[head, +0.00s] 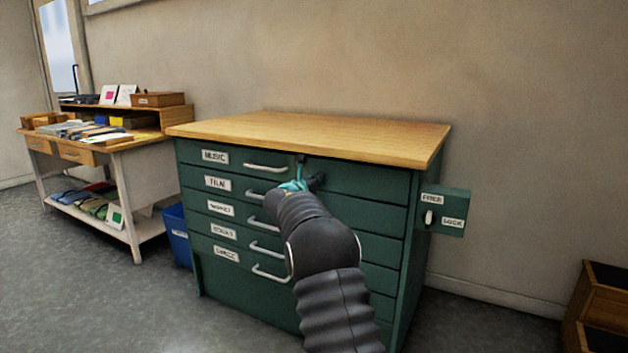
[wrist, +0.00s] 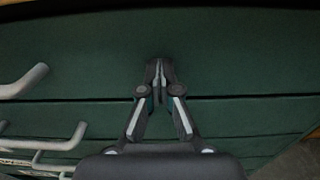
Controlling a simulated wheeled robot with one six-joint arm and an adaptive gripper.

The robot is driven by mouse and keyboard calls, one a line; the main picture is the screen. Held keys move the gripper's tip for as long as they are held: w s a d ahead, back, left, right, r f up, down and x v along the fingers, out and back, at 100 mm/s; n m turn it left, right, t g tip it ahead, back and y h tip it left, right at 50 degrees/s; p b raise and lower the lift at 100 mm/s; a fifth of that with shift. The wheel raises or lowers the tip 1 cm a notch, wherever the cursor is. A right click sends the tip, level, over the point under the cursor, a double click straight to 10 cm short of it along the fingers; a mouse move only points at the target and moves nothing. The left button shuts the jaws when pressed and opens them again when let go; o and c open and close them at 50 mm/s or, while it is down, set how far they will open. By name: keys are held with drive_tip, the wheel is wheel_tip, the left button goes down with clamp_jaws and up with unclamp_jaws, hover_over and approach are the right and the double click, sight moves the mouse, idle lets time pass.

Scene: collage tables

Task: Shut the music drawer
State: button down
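The music drawer (head: 350,178) is the top drawer of a green cabinet, with a white label reading MUSIC (head: 215,156) and a pale bar handle (head: 265,168). Its front looks about flush with the drawers below; a small gap cannot be ruled out. My gripper (head: 304,168) is at this front, to the right of the handle. In the wrist view my gripper (wrist: 159,66) has its fingertips together with nothing between them, in front of the green drawer front (wrist: 230,60). The music handle (wrist: 22,82) is at the left there. Contact cannot be told.
Several labelled drawers with handles (head: 268,272) lie below. A wooden top (head: 320,135) overhangs the cabinet. A green box (head: 452,196) marked FREE and LOCK with a lever is on the right side. A cluttered table (head: 145,141) and blue bin (head: 177,236) stand left; wooden boxes (head: 573,305) right.

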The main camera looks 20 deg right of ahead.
drive_tip(key=shift+d+r, duration=0.15)
drive_tip(key=shift+d, duration=0.15)
drive_tip(key=shift+s, duration=0.1)
